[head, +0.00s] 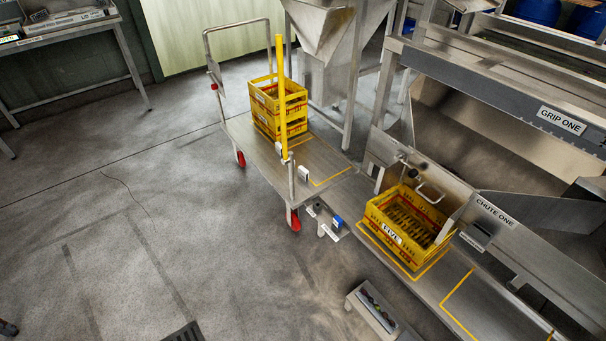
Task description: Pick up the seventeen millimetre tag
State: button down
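I cannot make out which thing is the seventeen millimetre tag. My gripper is not in view.
A yellow crate (392,235) marked FIVE sits under CHUTE ONE (495,212). A flat cart (245,133) with red wheels carries stacked yellow crates (265,112) and a yellow post (281,80). A bench (75,28) stands upper left. The left floor is open.

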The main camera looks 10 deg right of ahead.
aim_at(303, 173)
jog(key=i+j+z, duration=0.15)
jog(key=z, duration=0.3)
jog(key=i+j+z, duration=0.15)
jog(key=z, duration=0.25)
jog(key=i+j+z, duration=0.15)
jog(key=j, duration=0.35)
jog(key=i+j+z, duration=0.15)
jog(key=j, duration=0.35)
jog(key=i+j+z, duration=0.15)
jog(key=j, duration=0.35)
jog(key=j+z, duration=0.15)
jog(key=j, duration=0.35)
jog(key=i+j, duration=0.1)
jog(key=j, duration=0.45)
jog(key=i+j, duration=0.1)
jog(key=j, duration=0.45)
jog(key=i+j, duration=0.1)
jog(key=j, duration=0.45)
jog(key=i+j, duration=0.1)
jog(key=j, duration=0.45)
jog(key=i+j+z, duration=0.1)
jog(key=j, duration=0.45)
jog(key=i+j, duration=0.1)
jog(key=j, duration=0.4)
jog(key=i+l, duration=0.35)
